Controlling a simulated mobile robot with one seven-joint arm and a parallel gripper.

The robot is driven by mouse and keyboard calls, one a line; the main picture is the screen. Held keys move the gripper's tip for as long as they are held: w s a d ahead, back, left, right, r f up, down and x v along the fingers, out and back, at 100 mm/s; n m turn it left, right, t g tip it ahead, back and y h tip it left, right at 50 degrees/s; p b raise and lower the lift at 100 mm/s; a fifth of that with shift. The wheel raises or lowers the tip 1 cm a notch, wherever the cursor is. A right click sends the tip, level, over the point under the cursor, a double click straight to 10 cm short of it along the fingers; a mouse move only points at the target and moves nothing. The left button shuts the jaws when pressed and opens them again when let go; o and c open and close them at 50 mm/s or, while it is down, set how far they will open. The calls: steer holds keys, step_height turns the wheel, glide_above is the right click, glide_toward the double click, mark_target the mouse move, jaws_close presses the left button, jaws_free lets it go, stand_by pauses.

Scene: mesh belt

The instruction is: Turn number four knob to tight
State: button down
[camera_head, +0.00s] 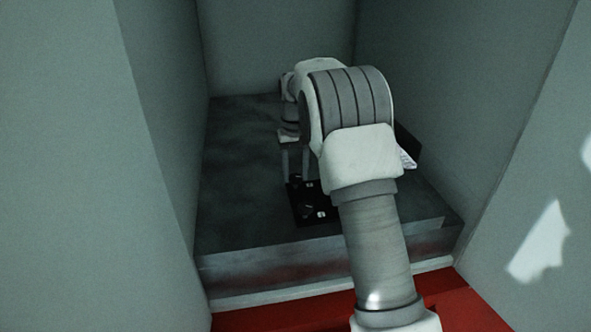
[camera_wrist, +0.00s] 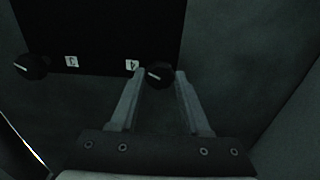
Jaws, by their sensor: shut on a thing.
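The number four knob (camera_wrist: 158,76) is a round black knob with a pale pointer line, beside a white label marked 4 (camera_wrist: 132,66) on a black panel (camera_wrist: 115,25). My gripper (camera_wrist: 160,73) is shut on this knob, one finger on each side. The pointer line runs roughly sideways in the wrist view. In the head view the black panel (camera_head: 299,212) lies on the grey bench, and my gripper (camera_head: 295,178) reaches down at its far left part. The gripped knob cannot be made out there.
Another black knob (camera_wrist: 30,66) with a white label marked 3 (camera_wrist: 72,61) is to the left in the wrist view. The grey bench (camera_head: 245,215) is bare left of the panel. Grey walls (camera_head: 165,120) enclose it. My arm hides much of its right side.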

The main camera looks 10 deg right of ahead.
mark_target(296, 176)
steer(key=shift+r+m, duration=0.1)
steer(key=shift+m, duration=0.5)
steer(key=shift+c, duration=1.9)
jaws_free()
step_height(296, 176, up, 17)
steer(key=shift+r+p, duration=0.15)
steer(key=shift+p, duration=0.25)
